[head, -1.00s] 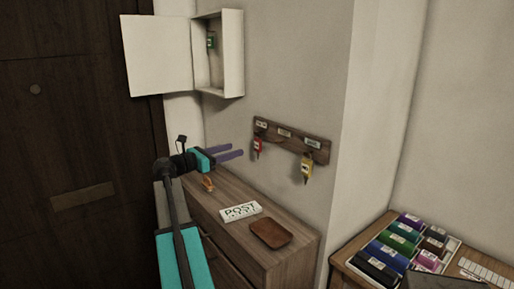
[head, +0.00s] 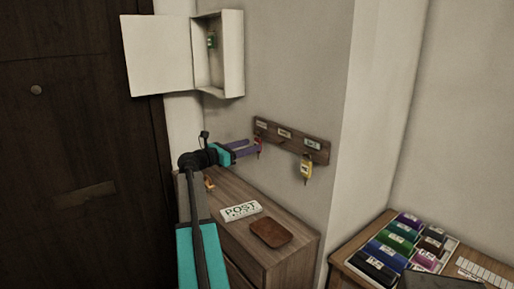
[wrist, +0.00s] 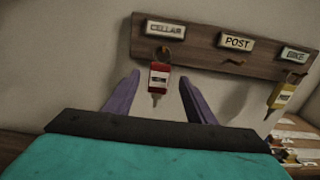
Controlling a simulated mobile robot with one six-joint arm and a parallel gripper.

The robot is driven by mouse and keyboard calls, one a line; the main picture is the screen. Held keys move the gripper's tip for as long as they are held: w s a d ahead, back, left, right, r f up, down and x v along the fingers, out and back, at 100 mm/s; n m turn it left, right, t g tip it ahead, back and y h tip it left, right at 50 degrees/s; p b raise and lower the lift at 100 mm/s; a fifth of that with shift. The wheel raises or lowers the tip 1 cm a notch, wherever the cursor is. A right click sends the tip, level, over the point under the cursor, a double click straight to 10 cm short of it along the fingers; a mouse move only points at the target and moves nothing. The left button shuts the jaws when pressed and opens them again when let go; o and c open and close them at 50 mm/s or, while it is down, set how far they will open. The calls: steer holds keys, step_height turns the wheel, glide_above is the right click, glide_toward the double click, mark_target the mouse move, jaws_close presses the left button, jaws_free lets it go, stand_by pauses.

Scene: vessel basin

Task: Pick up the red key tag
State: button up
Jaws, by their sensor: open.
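The red key tag (wrist: 158,76) hangs with its key from the hook under the CELLAR label on the wooden key rack (wrist: 200,50). In the head view only a bit of the red tag (head: 259,143) shows behind my fingers. My gripper (wrist: 160,90) is open, its two purple fingers pointing at the wall. In the wrist view the red tag appears between the fingertips, nearer the left one. I cannot tell whether the tips reach around it. My gripper also shows at the rack's left end in the head view (head: 256,145).
A yellow key tag (wrist: 281,95) hangs under the right label; the POST hook is empty. Below stands a wooden cabinet with a POST sign (head: 241,211), a brown tray (head: 271,233) and an orange item (head: 209,183). An open wall box (head: 232,55) holds a green tag (head: 211,41).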

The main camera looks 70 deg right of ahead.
mark_target(256, 143)
steer(key=shift+d, duration=0.1)
steer(key=shift+p+x, duration=1.05)
steer(key=shift+x, duration=1.5)
steer(key=shift+w, duration=0.1)
steer(key=c, duration=1.1)
steer(key=shift+r, duration=0.1)
